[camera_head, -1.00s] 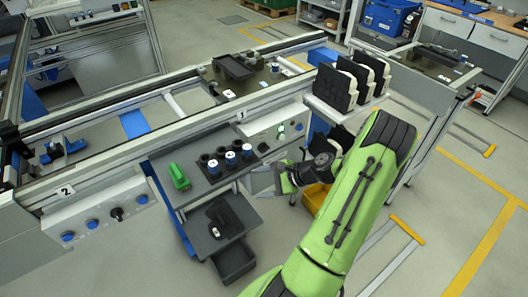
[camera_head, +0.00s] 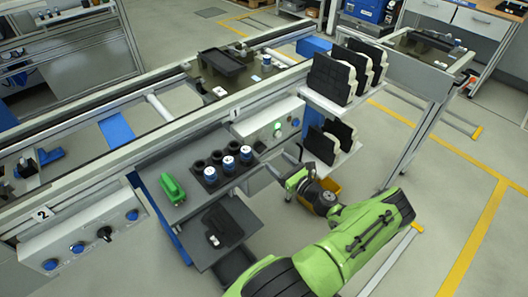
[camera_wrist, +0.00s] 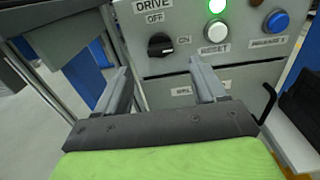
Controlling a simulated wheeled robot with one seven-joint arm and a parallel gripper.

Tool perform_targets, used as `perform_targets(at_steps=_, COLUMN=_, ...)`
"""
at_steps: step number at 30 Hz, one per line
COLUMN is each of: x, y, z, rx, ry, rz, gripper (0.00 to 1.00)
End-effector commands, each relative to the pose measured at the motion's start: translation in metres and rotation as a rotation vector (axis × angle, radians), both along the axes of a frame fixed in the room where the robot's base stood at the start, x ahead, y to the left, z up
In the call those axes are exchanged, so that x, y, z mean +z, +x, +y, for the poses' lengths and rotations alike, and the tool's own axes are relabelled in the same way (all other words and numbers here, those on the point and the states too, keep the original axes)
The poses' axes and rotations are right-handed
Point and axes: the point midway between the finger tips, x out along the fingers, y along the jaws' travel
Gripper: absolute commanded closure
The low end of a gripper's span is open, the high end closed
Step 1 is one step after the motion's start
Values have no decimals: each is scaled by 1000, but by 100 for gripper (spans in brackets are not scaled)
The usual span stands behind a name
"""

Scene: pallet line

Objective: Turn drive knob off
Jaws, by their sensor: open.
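The drive knob (camera_wrist: 160,45) is a black rotary knob on a grey control panel (camera_wrist: 235,62), under the labels DRIVE and OFF, with ON to its right. Its pointer seems turned toward ON. In the head view the panel (camera_head: 250,125) sits on the front of the line, and the knob there is too small to read. My gripper (camera_wrist: 160,72) is open and empty, its two fingers on either side of and below the knob in the wrist view, apparently apart from it. In the head view my gripper (camera_head: 291,160) is in front of the panel's right part.
A lit green lamp (camera_wrist: 217,6), a white reset button (camera_wrist: 216,32) and a blue button (camera_wrist: 277,21) are right of the knob. A black hook (camera_wrist: 268,103) sticks out at lower right. A rack with black parts (camera_head: 330,78) stands right of the panel.

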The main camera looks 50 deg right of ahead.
Motion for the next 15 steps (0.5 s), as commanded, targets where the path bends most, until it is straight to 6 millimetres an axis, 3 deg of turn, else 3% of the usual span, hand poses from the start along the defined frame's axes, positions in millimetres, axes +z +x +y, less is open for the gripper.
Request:
perform_targets(at_steps=3, x=-2, y=31, z=-6, rx=4, ry=-2, rz=-1, gripper=30)
perform_targets(at_steps=7, x=-2, y=58, z=-12, rx=3, ry=-2, rz=0, gripper=30)
perform_targets(at_steps=15, x=-1, y=79, z=-18, rx=1, ry=-1, rz=2, gripper=30)
